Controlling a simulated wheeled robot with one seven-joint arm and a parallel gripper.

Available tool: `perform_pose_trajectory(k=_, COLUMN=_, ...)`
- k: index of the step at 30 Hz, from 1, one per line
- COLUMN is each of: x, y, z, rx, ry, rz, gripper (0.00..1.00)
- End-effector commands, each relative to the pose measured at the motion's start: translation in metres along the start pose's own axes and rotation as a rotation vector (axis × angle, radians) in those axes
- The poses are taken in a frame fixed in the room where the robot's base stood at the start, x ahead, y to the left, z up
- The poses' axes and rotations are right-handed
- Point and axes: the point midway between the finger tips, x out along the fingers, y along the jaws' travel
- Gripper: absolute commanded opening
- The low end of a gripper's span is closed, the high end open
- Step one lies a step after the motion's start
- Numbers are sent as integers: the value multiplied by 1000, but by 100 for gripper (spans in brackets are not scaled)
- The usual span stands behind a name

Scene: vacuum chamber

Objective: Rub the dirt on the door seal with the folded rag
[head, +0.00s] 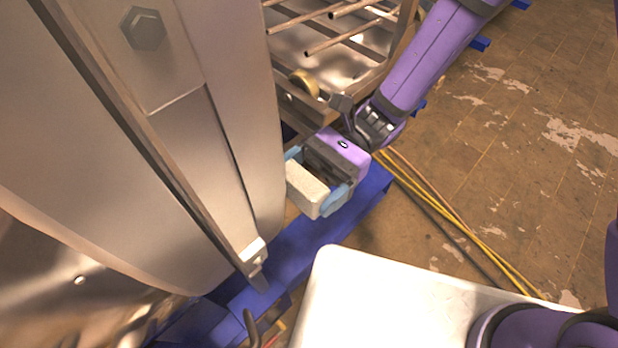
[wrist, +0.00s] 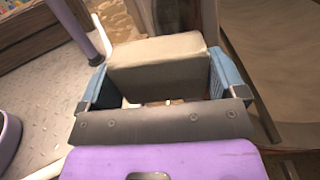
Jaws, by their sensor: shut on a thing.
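My gripper (head: 318,184) is shut on the folded rag (head: 305,188), a pale beige block held between two blue finger pads. In the wrist view the rag (wrist: 157,60) fills the space between the pads. In the head view the gripper and rag are just right of the large steel door (head: 235,90), by its right edge. I cannot tell whether the rag touches the door. I cannot make out the door seal or the dirt on it in either view.
A steel rack with rods (head: 340,40) stands behind the gripper. A blue frame beam (head: 300,250) runs below it. A white top (head: 390,300) is at the front. Yellow cables (head: 440,210) cross the worn brown floor, which is open at the right.

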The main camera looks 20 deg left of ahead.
Motion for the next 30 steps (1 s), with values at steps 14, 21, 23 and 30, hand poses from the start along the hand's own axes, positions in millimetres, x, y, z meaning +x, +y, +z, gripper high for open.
perform_pose_trajectory(k=14, x=8, y=0, z=0, rx=0, ry=-1, rz=0, gripper=71)
perform_pose_trajectory(k=21, x=12, y=0, z=0, rx=0, ry=-1, rz=0, gripper=71)
perform_pose_trajectory(k=23, x=13, y=0, z=0, rx=0, ry=-1, rz=1, gripper=71)
perform_pose_trajectory(k=30, x=17, y=0, z=0, rx=0, ry=0, rz=0, gripper=71)
